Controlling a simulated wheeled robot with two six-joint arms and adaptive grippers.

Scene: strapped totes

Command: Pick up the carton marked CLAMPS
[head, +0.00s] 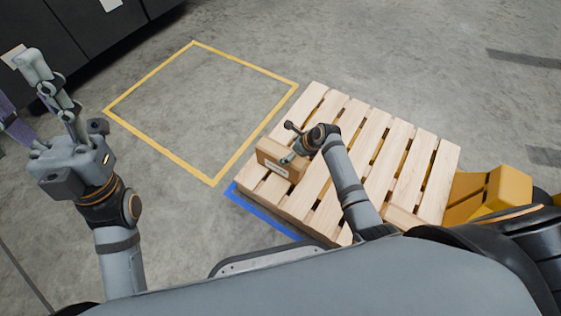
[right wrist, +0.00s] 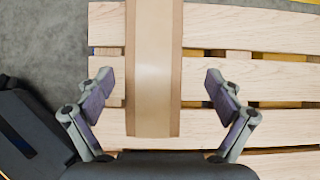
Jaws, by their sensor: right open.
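A small brown carton (head: 279,163) sits near the left corner of the wooden pallet (head: 368,134). A pale label shows on its side, but its lettering is too small to read. My right gripper (head: 289,144) is open just above the carton. In the right wrist view the carton (right wrist: 153,40) reaches between the spread fingers of the gripper (right wrist: 158,84), with a gap on each side. A smooth, paler band runs along its top. My left gripper (head: 20,88) is open and empty, raised over the floor at the far left.
A yellow-taped square (head: 149,79) on the floor beyond the pallet is empty. Blue tape (head: 262,216) runs along the pallet's near left edge. Yellow equipment (head: 508,188) stands at the right, dark cabinets (head: 70,40) at the upper left. Most pallet slats are bare.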

